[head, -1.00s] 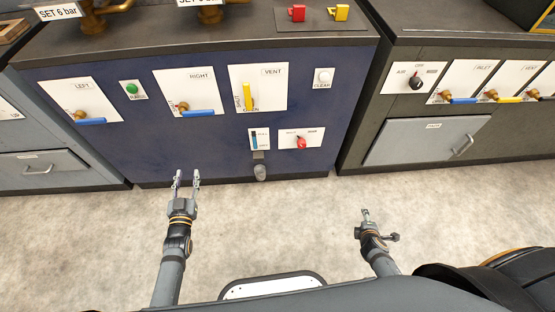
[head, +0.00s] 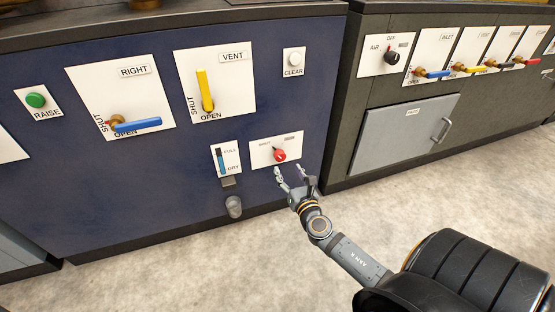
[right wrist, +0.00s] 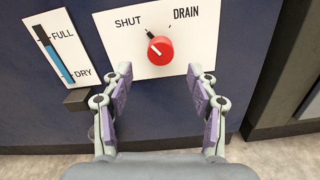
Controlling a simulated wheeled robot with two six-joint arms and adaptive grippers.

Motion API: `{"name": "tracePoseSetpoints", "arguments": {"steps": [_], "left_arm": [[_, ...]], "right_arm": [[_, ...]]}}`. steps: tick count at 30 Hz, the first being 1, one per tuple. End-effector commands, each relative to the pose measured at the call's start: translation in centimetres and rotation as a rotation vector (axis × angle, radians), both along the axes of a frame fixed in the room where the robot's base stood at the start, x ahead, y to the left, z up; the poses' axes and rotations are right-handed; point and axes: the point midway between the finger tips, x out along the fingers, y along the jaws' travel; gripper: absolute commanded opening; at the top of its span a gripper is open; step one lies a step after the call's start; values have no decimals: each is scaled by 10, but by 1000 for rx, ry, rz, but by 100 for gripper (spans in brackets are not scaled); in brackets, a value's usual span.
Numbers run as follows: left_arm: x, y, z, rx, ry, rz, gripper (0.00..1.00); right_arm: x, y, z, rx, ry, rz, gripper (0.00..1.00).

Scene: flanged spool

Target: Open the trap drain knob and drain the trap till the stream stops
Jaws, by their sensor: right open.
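The red trap drain knob (head: 280,155) sits on a white plate (head: 262,153) low on the blue cabinet front. In the right wrist view the knob (right wrist: 160,50) has its pointer turned up-left, toward the SHUT side, with DRAIN at upper right. The level gauge (head: 226,160) beside it shows a blue column (right wrist: 58,65) between FULL and DRY. A grey drain outlet (head: 234,206) is below the gauge; I see no stream. My right gripper (head: 291,173) is open and empty, just in front of and below the knob, its fingers apart from it. My left gripper is out of view.
A blue-handled RIGHT valve (head: 138,125), a yellow VENT lever (head: 206,90), a green RAISE button (head: 36,100) and a white CLEAR button (head: 294,58) are on the same cabinet. A dark cabinet with a grey drawer (head: 400,135) stands to the right. The floor in front is clear.

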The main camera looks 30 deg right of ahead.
Motion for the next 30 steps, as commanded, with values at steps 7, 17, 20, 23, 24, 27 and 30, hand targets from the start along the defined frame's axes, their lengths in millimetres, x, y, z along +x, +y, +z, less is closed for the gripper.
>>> {"name": "tracePoseSetpoints", "arguments": {"steps": [7, 17, 20, 23, 24, 27, 30], "left_arm": [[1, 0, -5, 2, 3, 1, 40], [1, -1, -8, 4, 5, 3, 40], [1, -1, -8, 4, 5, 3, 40], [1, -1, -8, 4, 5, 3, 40], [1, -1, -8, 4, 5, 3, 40], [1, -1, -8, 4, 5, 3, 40], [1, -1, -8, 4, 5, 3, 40]], "right_arm": [[53, -13, 0, 3, -4, -1, 59], [81, -20, -1, 4, 0, 0, 59], [82, -20, -1, 3, 1, 0, 59], [81, -20, -1, 3, 0, 0, 59], [81, -20, -1, 3, 0, -1, 54], [81, -20, -1, 3, 0, -1, 40], [81, -20, -1, 3, 0, -1, 26]]}}
